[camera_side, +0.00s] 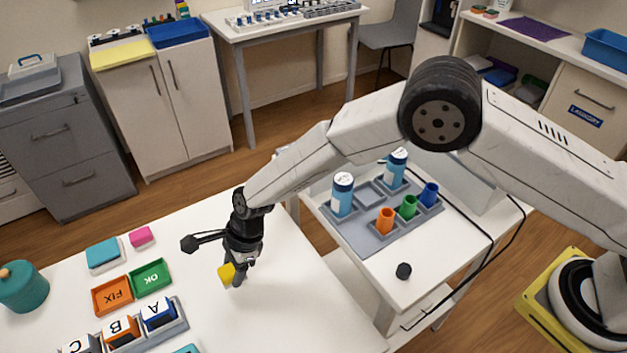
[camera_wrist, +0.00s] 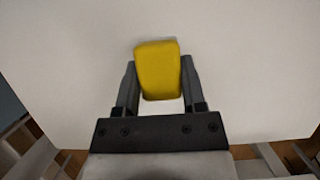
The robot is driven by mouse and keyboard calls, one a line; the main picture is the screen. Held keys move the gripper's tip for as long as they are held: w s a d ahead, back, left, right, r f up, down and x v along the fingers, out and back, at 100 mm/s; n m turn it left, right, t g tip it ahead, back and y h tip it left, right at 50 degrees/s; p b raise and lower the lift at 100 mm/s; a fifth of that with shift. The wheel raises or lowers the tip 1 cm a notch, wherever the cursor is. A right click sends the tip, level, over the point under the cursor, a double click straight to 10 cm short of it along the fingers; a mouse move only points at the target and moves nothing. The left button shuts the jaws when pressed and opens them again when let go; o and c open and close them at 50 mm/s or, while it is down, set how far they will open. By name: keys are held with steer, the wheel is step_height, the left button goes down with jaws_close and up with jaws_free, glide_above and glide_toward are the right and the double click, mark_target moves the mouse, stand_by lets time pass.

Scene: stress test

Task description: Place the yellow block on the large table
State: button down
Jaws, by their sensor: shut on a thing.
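The yellow block (camera_side: 226,273) is between the fingers of my gripper (camera_side: 236,277) in the side view. The wrist view shows the yellow block (camera_wrist: 158,70) clasped by both fingers of my gripper (camera_wrist: 159,82). My gripper points down over the large white table (camera_side: 300,310), right of the coloured trays. The block is at or just above the tabletop; I cannot tell if it touches. The white table surface (camera_wrist: 60,60) fills most of the wrist view behind the block.
Left of my gripper are a green OK tray (camera_side: 151,275), an orange FIX tray (camera_side: 112,295), a rack (camera_side: 172,333) with lettered blocks, and a teal pot (camera_side: 22,287). A small side table (camera_side: 440,262) holds bottles and cups. The table is clear right of my gripper.

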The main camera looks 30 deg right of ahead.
steer(key=shift+w+a+f, duration=0.15)
steer(key=shift+w+f, duration=0.05)
steer(key=shift+f, duration=1.6)
steer(key=shift+f, duration=0.15)
steer(key=shift+c, duration=0.9)
jaws_free()
steer(key=shift+r, duration=0.2)
steer(key=v, duration=1.2)
